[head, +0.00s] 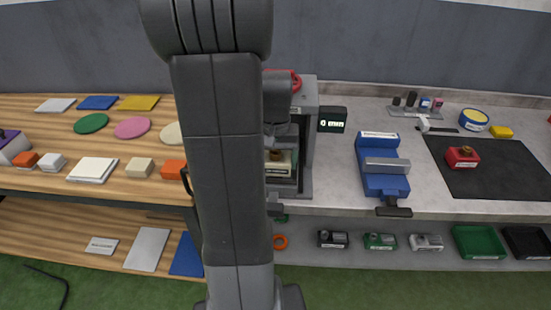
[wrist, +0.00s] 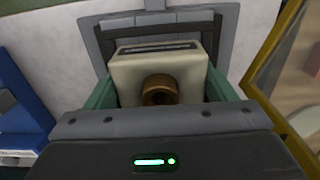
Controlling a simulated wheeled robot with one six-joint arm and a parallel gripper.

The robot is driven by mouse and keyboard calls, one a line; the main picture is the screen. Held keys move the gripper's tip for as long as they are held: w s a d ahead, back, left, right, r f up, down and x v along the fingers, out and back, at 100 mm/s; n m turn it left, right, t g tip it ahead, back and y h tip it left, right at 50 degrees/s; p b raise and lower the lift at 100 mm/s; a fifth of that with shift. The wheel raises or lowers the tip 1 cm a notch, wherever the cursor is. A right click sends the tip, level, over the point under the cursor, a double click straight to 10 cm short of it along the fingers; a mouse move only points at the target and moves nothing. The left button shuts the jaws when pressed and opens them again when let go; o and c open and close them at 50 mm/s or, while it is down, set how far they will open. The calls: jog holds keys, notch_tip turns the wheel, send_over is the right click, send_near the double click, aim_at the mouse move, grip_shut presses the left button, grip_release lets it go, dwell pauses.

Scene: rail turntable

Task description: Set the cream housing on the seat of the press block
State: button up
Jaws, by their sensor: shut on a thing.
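The cream housing (wrist: 190,70) has a dark label along its far top edge and a brown-gold round part (wrist: 160,90) in it. My gripper (wrist: 162,85) is shut on it, one green finger at each side. In the head view the housing (head: 286,170) shows low inside the grey press block (head: 307,150), partly behind my arm. In the wrist view the grey frame of the press block (wrist: 92,32) surrounds the housing's far side. The seat is hidden under the housing. I cannot tell whether the housing touches it.
A blue vise (head: 382,165) stands on the grey bench right of the press, with a small display (head: 332,120) between. A red block (head: 462,157) lies on a black mat (head: 510,165). A yellow-edged frame (wrist: 270,50) is close on the right in the wrist view.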

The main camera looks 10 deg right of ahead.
jog(key=shift+f+b, duration=0.4)
jog(key=shift+f, duration=0.15)
dwell(0.6)
jog(key=o, duration=1.5)
jog(key=shift+r, duration=0.1)
notch_tip(320, 180, up, 14)
jog(key=shift+f, duration=0.15)
jog(key=shift+f, duration=0.15)
notch_tip(320, 180, down, 14)
jog(key=shift+r, duration=0.35)
jog(key=shift+r, duration=0.15)
